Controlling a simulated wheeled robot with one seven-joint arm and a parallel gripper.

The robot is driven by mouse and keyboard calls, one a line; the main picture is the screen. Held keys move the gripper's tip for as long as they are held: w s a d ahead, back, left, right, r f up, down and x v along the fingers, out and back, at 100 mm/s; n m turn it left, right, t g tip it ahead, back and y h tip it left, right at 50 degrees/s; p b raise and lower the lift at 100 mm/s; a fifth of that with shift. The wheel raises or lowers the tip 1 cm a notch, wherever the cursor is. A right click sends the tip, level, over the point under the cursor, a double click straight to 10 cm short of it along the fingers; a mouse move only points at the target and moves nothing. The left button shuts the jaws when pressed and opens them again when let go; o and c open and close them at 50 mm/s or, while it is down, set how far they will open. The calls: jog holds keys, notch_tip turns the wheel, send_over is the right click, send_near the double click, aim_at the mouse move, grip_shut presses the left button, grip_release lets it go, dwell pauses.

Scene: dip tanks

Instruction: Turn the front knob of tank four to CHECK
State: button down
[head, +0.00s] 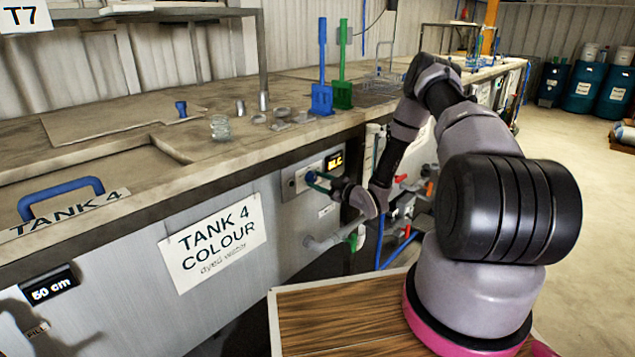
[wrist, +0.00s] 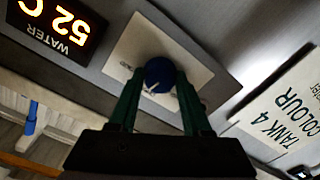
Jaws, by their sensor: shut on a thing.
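Tank four (head: 185,290) is a grey tank with a white sign reading TANK 4 COLOUR (head: 213,242). The front knob (wrist: 158,70) is round and dark blue with a small white pointer mark, on a pale plate. The plate's lettering is too small to read, so I cannot tell which setting the mark faces. My gripper (wrist: 158,84) has green fingers, shut on the knob from both sides. In the head view my gripper (head: 314,181) is at the tank's front panel, and the knob is hidden there.
A lit display (wrist: 62,25) beside the knob reads WATER 52 C upside down. A pipe with a green-handled valve (head: 355,238) is below my gripper. Blue and green paddles (head: 322,95) stand on the worktop.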

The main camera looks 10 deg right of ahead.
jog(key=shift+n, duration=1.1)
jog(key=shift+c, duration=1.8)
grip_release()
jog(key=shift+s+d, duration=0.1)
jog(key=v, duration=1)
jog(key=shift+s+d, duration=0.15)
jog(key=shift+s, duration=0.1)
jog(key=shift+r, duration=0.1)
